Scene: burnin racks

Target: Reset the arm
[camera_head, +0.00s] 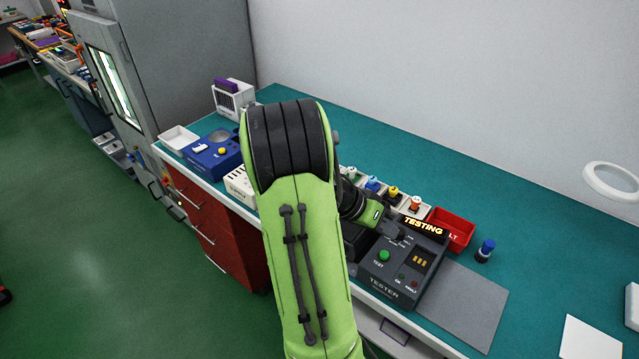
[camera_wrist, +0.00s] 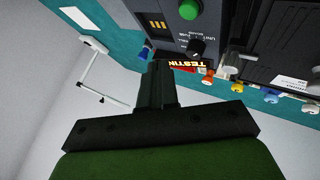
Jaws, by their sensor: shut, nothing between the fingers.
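My gripper (camera_head: 393,230) is at the end of my bent green arm, at the rear left of the dark tester (camera_head: 380,279). In the wrist view, my gripper's dark fingers (camera_wrist: 157,72) are together with nothing between them. The tester's lit "TESTING" sign (camera_head: 423,226) shows beside the fingers and also shows in the wrist view (camera_wrist: 190,66). A green button (camera_head: 384,256) is on the tester's face. I cannot tell whether the fingers touch the tester. My arm hides part of the bench and the tester's left side.
Coloured-top parts (camera_head: 393,192) stand in light bins behind the tester, beside a red bin (camera_head: 456,232). A blue-topped part (camera_head: 486,249) stands right of it. A grey mat (camera_head: 464,303) lies bare. A blue device (camera_head: 211,155) and grey cabinet (camera_head: 190,60) are left.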

